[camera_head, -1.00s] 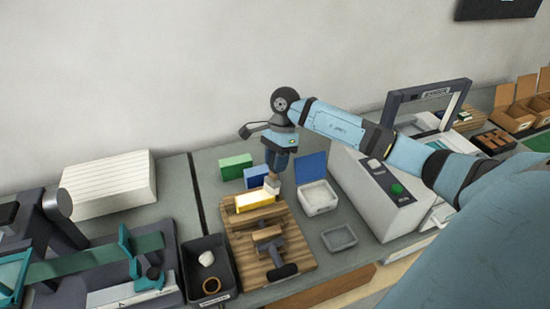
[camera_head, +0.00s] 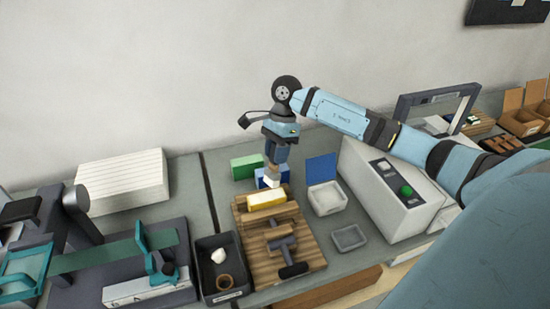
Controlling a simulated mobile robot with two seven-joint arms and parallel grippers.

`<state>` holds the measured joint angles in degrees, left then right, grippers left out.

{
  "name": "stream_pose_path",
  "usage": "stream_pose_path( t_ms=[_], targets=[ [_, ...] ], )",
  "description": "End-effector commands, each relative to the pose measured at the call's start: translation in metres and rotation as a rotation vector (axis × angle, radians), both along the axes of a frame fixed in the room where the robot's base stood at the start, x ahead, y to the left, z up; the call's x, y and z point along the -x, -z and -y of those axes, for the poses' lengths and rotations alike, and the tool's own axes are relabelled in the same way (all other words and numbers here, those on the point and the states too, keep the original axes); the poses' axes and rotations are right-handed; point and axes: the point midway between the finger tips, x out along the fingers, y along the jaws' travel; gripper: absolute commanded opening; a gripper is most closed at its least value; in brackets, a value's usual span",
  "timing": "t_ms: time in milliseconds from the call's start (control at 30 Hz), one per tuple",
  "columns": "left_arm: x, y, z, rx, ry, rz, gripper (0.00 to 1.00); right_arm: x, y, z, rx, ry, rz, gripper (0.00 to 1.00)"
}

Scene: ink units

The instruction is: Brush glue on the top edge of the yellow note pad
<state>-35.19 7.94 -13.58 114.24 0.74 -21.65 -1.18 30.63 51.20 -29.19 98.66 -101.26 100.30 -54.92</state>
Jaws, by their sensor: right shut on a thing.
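The yellow note pad (camera_head: 266,200) lies in the wooden clamp press (camera_head: 262,268), its long edge facing up. My right gripper (camera_head: 273,160) hangs above the pad's far right end, pointing down. It is shut on the glue brush (camera_head: 273,174), whose pale bristles point down close to the pad's right end. I cannot tell whether the bristles touch it. My left gripper is not in view.
A green block (camera_head: 245,167) and a blue block (camera_head: 260,178) stand behind the press. A dark bin (camera_head: 207,284) is at its left, and a grey dish (camera_head: 349,238) at its right. A white machine (camera_head: 390,190) stands further right.

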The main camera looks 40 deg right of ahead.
Motion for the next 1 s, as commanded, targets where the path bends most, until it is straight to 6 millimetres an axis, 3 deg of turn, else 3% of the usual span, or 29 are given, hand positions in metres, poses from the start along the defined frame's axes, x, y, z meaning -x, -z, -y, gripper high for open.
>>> stream_pose_path(
  t_ms=[400,1000],
  targets=[
    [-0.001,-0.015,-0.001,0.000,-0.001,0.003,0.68,0.001,-0.036,0.005,0.001,0.011,0.001,0.10],
    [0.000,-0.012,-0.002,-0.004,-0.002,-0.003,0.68,0.001,-0.038,0.005,0.000,0.012,0.000,0.10]
  ],
)
